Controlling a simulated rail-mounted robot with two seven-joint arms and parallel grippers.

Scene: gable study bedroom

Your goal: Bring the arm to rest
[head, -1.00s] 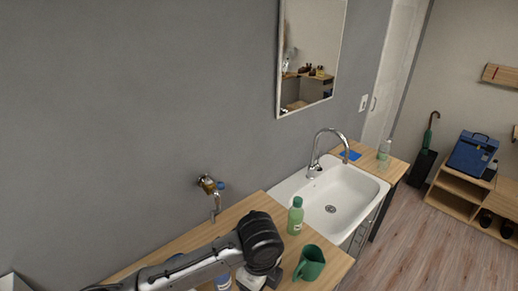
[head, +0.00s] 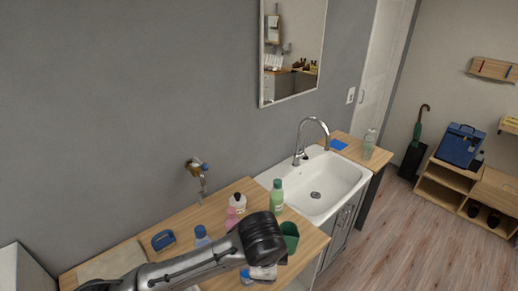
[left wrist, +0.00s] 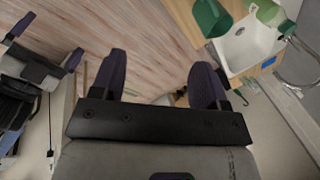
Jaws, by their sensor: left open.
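My left arm comes in from the left in the head view, with its dark wrist over the wooden counter (head: 205,215). My left gripper is mostly hidden below that wrist. In the left wrist view my left gripper (left wrist: 161,75) is open, its two dark fingers wide apart with nothing between them. A green mug (head: 290,231) stands on the counter just beyond the wrist, partly hidden by it. It also shows in the left wrist view (left wrist: 208,18), apart from the fingers. My right gripper is in neither view.
A green bottle (head: 277,198), a white bottle (head: 237,203), a pink bottle (head: 231,219) and a blue-capped bottle (head: 201,237) stand near the arm. A blue-handled brush (head: 163,240) lies further left. The white sink (head: 338,182) is right. The floor (head: 420,235) beyond is open.

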